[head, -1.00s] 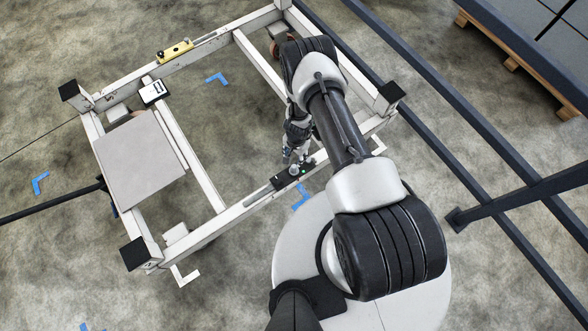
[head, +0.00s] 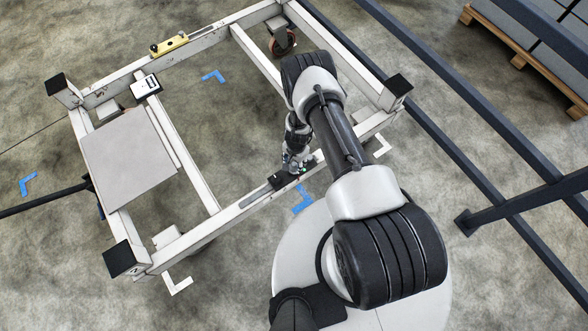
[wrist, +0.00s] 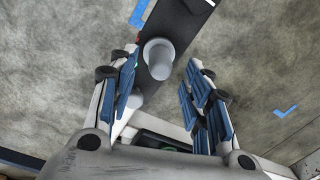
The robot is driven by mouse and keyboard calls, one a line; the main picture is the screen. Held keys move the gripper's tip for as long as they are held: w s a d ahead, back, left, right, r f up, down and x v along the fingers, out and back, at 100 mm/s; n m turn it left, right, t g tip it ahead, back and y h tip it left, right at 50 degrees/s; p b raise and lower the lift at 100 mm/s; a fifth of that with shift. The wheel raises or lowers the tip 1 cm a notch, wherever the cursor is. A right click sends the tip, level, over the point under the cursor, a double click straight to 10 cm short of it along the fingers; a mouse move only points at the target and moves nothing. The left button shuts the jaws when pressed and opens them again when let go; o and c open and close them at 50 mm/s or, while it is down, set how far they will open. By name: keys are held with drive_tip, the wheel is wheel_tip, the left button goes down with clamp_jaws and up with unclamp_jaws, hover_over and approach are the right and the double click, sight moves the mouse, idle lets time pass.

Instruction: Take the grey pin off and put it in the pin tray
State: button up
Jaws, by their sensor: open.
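My gripper (wrist: 162,62) is open, with blue-padded fingers either side of a grey pin. The grey pin (wrist: 159,58) is a short round post standing on a dark strip (wrist: 185,22); a gap shows on its right, and I cannot tell if the left finger touches it. A second pale round piece (wrist: 135,97) is partly behind the left finger. In the head view my gripper (head: 291,160) is low over the trolley's near beam (head: 232,212), at a black fitting (head: 279,181), and hides the pin. I cannot tell which thing is the pin tray.
The white trolley frame has black-capped corner posts (head: 121,259). A grey panel (head: 128,165) lies at its left end. A yellow piece with black knobs (head: 169,44) sits on the far beam, a white box (head: 145,87) nearby. Dark rails (head: 440,140) run along the right.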

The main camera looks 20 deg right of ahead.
wheel_tip(320, 180, down, 3)
drive_tip(key=shift+r+b, duration=0.15)
drive_tip(key=shift+b, duration=0.4)
drive_tip(key=shift+c, duration=0.2)
clamp_jaws()
